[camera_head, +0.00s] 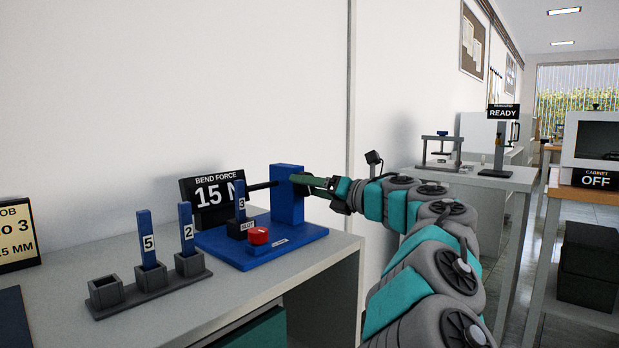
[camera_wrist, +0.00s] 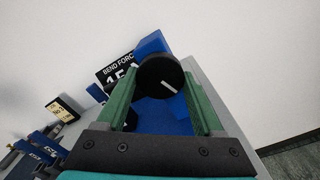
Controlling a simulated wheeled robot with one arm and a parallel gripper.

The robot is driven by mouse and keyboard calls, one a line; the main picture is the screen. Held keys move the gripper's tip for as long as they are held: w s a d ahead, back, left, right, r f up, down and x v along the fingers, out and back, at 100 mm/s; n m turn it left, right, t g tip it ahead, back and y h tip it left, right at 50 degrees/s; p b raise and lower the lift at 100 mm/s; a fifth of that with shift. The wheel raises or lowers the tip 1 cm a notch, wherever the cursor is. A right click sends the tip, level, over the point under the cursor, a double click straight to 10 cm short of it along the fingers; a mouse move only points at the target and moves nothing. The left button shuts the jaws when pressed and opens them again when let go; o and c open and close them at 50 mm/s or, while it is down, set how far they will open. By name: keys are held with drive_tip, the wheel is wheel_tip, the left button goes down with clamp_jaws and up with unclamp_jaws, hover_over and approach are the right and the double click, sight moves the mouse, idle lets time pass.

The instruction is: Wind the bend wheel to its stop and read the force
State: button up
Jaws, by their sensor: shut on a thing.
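The bend wheel (camera_wrist: 160,84) is a round black knob with a white mark, seen between my green fingers in the wrist view. My gripper (camera_head: 300,180) is shut on it at the right side of the press's blue post (camera_head: 288,205); it also shows in the wrist view (camera_wrist: 158,70). A blue strip marked 3 (camera_head: 240,203) stands upright in the black clamp block (camera_head: 240,228) before a dark horizontal rod (camera_head: 262,186).
A red button (camera_head: 258,236) sits on the blue base (camera_head: 290,243). A grey rack (camera_head: 150,290) holds strips 5 (camera_head: 148,243) and 2 (camera_head: 187,235); its left socket is empty. A job card (camera_head: 18,233) stands far left. A bench (camera_head: 480,178) and a cabinet marked OFF (camera_head: 595,180) are right.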

drive_tip(key=m+p, duration=0.2)
drive_tip(key=m, duration=0.1)
drive_tip(key=m+p, duration=0.1)
drive_tip(key=shift+r+m, duration=0.25)
drive_tip(key=shift+m, duration=0.05)
drive_tip(key=m+p, duration=0.1)
drive_tip(key=m, duration=0.3)
drive_tip(key=shift+f+m, duration=0.1)
drive_tip(key=shift+m, duration=0.2)
drive_tip(key=m, duration=1)
drive_tip(key=shift+m, duration=0.4)
drive_tip(key=o, duration=1.4)
drive_tip(key=shift+v, duration=3.95)
